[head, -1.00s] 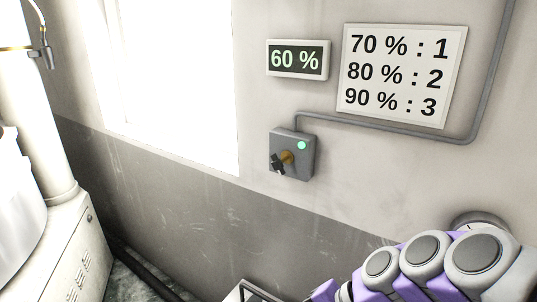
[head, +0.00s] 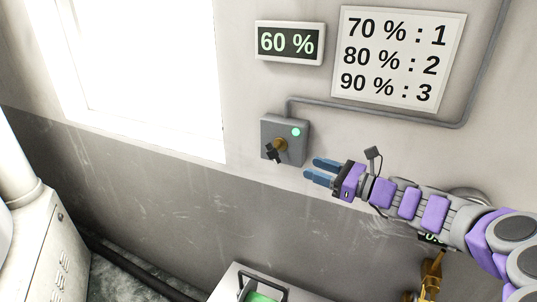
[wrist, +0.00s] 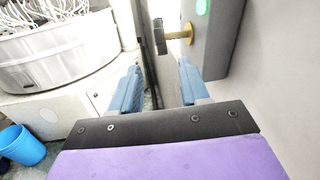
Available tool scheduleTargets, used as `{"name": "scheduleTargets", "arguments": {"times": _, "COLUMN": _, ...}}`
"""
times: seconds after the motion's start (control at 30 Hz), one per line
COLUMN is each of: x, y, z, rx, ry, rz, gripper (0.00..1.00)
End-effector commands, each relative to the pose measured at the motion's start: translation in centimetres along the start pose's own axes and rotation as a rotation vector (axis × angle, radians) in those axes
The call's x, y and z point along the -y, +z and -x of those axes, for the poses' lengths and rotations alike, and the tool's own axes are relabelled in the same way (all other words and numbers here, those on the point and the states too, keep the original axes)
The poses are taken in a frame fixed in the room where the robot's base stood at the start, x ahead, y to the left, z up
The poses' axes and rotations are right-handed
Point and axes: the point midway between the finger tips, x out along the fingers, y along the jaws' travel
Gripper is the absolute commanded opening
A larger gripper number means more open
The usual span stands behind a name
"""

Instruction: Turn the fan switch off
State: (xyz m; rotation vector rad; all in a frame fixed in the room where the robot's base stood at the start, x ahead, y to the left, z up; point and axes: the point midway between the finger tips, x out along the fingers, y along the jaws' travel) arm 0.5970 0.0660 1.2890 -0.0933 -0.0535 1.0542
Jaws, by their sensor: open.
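The fan switch is a grey wall box (head: 297,146) with a dark rotary knob (head: 271,153) on a brass-coloured shaft. A round green light (head: 296,132) glows on the box's upper right. In the wrist view the knob (wrist: 159,37) and its shaft (wrist: 180,34) stick out from the box (wrist: 222,50), ahead of the fingers. My gripper (head: 312,169) is open and empty, just right of and slightly below the box in the head view. Its two blue fingers also show in the wrist view (wrist: 160,92). They are apart from the knob.
A display (head: 289,42) reads 60 %. A sign (head: 400,58) lists 70 % : 1, 80 % : 2, 90 % : 3. A conduit (head: 375,112) runs along the wall. A white cabinet (head: 35,245) stands left. A blue bucket (wrist: 22,147) is on the floor.

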Motion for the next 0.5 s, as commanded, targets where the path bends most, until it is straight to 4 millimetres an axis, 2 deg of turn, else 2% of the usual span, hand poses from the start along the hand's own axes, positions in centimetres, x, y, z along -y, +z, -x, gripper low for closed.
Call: {"name": "scheduleTargets", "arguments": {"times": 0.5, "x": -0.7, "y": -0.3, "z": -10.8, "rx": -0.009, "ry": 0.005, "rz": 0.009, "gripper": 0.45}}
